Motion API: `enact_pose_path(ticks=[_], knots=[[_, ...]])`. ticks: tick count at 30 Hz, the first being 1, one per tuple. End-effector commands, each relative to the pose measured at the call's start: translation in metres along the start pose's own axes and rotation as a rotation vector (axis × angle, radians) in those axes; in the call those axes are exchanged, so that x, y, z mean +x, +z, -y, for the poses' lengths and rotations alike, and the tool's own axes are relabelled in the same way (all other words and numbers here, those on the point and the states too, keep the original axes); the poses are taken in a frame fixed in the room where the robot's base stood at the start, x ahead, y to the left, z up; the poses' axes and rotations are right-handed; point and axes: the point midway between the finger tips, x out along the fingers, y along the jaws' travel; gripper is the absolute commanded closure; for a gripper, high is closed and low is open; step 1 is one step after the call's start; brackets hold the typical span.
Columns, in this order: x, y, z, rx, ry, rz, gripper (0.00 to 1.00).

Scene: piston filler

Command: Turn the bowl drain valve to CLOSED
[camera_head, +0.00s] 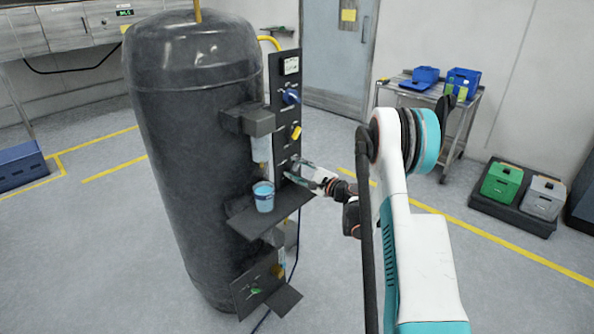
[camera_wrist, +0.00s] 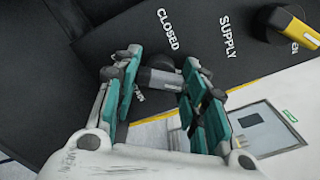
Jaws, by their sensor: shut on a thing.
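My gripper (camera_head: 300,172) reaches from the right to the lower part of the dark upright valve panel (camera_head: 284,118). In the wrist view its teal fingers (camera_wrist: 160,72) are shut on a short grey valve handle (camera_wrist: 160,82). The white word CLOSED stands on the panel just above this handle. Another label below it is partly hidden by the left finger. The valve's own name cannot be read. A yellow-handled valve (camera_head: 296,132) sits above my gripper, and it also shows near the word SUPPLY in the wrist view (camera_wrist: 290,28). A blue-handled valve (camera_head: 291,96) is higher up.
A large dark tank (camera_head: 195,130) stands left of the panel. A blue cup (camera_head: 263,196) rests on a shelf (camera_head: 245,224) just below my gripper. A lower panel (camera_head: 257,289) is near the floor. A cart (camera_head: 455,105) and bins (camera_head: 502,183) stand at right; floor between is open.

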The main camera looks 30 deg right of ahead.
Motion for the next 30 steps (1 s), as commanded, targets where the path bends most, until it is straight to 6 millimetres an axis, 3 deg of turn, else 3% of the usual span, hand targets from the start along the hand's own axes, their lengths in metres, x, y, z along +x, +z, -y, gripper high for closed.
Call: enact_pose_path(ticks=[30], knots=[[-0.0002,-0.0002,-0.0009,-0.942,0.001,0.001,0.85]])
